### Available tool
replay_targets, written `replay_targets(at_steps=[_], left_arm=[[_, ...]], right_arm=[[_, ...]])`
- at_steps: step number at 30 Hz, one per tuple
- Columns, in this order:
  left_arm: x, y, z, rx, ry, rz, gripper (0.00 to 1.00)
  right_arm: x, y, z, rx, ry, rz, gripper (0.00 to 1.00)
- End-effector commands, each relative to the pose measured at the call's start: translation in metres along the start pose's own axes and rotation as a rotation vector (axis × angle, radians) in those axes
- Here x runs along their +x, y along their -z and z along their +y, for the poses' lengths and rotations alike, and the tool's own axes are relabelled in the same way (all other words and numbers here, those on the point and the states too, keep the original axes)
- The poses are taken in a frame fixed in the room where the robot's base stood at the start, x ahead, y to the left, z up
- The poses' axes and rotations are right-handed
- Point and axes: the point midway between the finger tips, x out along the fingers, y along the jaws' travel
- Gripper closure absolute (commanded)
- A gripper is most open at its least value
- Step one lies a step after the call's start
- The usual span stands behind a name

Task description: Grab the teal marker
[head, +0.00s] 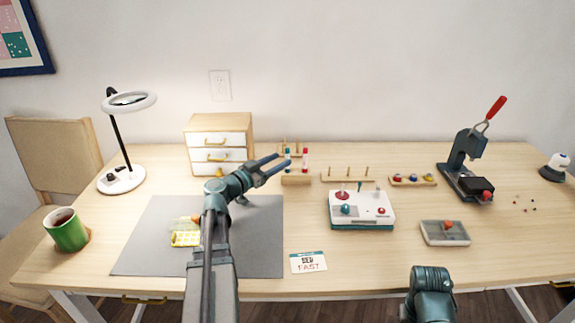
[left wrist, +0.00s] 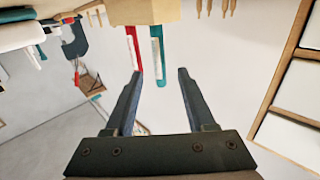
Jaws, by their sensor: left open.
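The teal marker (left wrist: 157,52) shows in the left wrist view beside a red marker (left wrist: 133,48). Both are set in a wooden block (left wrist: 145,11), and the picture is upside down there. My left gripper (left wrist: 160,74) is open and empty. The teal marker's end appears between its two fingertips, with no visible contact. In the head view my left gripper (head: 284,160) reaches toward the small wooden holder (head: 296,180) at the back of the table, partly covering the markers. Only part of my right arm shows at the bottom; its gripper is out of view.
A drawer cabinet (head: 216,144) stands close left of the holder. A pegged rack (head: 348,180) and a white control box (head: 361,209) stand to its right. A press (head: 468,165) is further right. A grey mat (head: 150,250) lies under my left arm.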

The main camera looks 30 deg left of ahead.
Motion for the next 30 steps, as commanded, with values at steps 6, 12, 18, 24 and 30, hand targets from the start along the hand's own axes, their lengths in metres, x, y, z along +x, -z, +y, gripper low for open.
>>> replay_targets(at_steps=[6,12,18,24,30], left_arm=[[0.03,0.0,-0.001,0.0,-0.003,0.0,0.45],[0.046,0.0,0.0,0.0,-0.001,0.0,0.45],[0.045,0.0,0.0,0.0,0.0,0.0,0.52],[0.045,0.0,0.0,0.0,0.0,0.0,0.88],[0.045,0.0,0.0,0.0,0.0,0.0,1.0]], right_arm=[[0.0,0.0,0.0,0.0,0.0,0.0,1.0],[0.0,0.0,0.0,0.0,0.0,0.0,1.0],[0.0,0.0,0.0,0.0,0.0,0.0,1.0],[0.0,0.0,0.0,0.0,0.0,0.0,1.0],[0.0,0.0,0.0,0.0,0.0,0.0,1.0]])
